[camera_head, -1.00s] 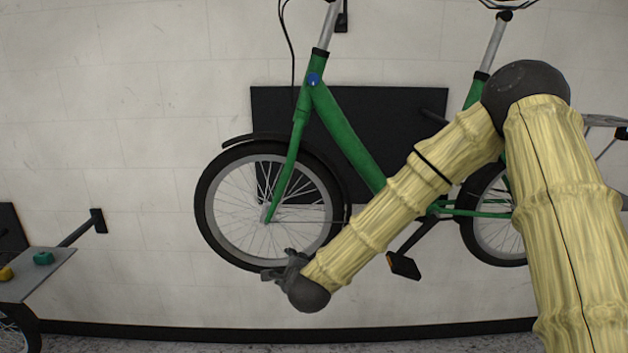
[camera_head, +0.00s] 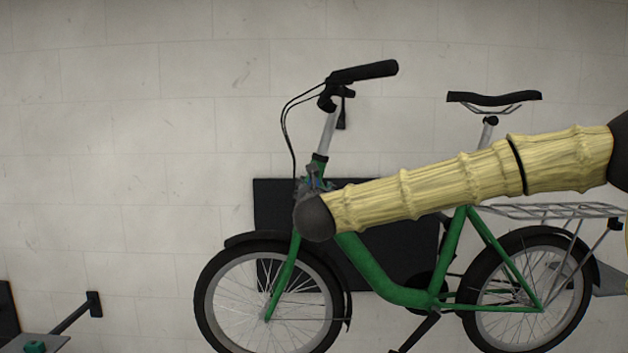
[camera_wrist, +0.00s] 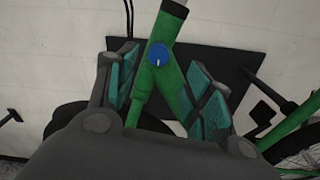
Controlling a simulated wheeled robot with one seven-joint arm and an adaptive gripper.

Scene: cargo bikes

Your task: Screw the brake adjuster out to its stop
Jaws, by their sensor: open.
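The blue round knob (camera_wrist: 159,55), apparently the brake adjuster, sits on the green head tube of the bike with a small pale mark on its face. My gripper (camera_wrist: 163,85) is open, with its two teal-padded fingers on either side of the green tube in the wrist view; the knob shows between and slightly beyond them. No contact with the knob is visible. In the head view my gripper (camera_head: 313,183) is in front of the head tube, and the knob is mostly hidden behind it.
The green bike (camera_head: 380,270) stands before a black panel (camera_head: 270,205) on a pale block wall. Its handlebar (camera_head: 362,72) and black cables are above my gripper. A grey shelf (camera_head: 50,342) with a teal piece is at the lower left. The wall area at left is free.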

